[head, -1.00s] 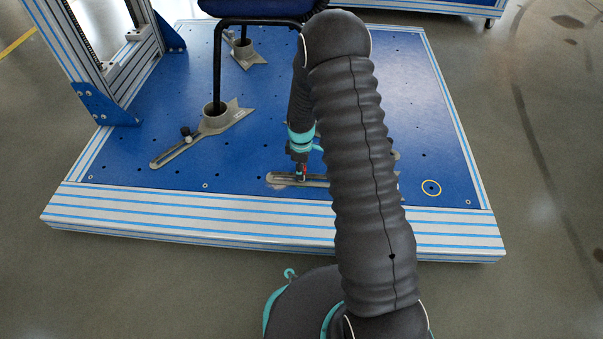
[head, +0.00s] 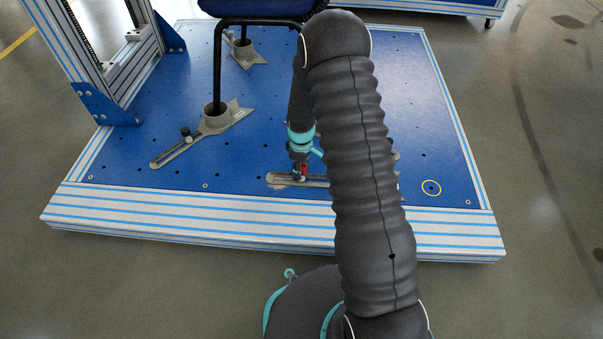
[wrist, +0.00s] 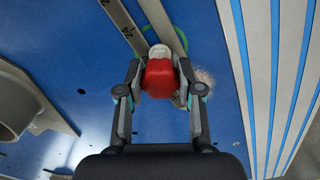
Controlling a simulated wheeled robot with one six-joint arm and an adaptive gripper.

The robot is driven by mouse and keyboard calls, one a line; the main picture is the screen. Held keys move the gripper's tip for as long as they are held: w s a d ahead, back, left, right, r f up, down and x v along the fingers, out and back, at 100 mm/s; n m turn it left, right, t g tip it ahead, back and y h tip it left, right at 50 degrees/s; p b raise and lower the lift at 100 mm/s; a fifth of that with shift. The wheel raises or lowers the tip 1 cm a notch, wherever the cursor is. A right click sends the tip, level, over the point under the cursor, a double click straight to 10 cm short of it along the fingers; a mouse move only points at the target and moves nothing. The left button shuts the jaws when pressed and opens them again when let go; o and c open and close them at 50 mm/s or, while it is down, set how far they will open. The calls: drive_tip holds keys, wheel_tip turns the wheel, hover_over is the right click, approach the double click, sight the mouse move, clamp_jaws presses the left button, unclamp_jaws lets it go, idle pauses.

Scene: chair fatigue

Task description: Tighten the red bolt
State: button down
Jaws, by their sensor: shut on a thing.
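The red bolt (wrist: 160,78) shows in the wrist view between the two fingers of my gripper (wrist: 160,92), which is shut on its red head. In the head view the red bolt (head: 303,170) is a small red spot under my gripper (head: 301,172), at the left part of a slotted grey clamp bar (head: 284,180). My arm hides the right part of that bar. In the wrist view a pale piece (wrist: 160,51) shows just beyond the red head. The bolt's lower end is hidden.
A blue perforated platform (head: 250,165) with a striped aluminium edge (head: 200,216) lies below. A second clamp bar with a dark knob (head: 186,132) holds a black chair leg (head: 217,65). A frame post stands at the left.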

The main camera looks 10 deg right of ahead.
drive_tip(key=m, duration=0.4)
idle(0.4)
drive_tip(key=shift+m, duration=2)
drive_tip(key=m, duration=0.4)
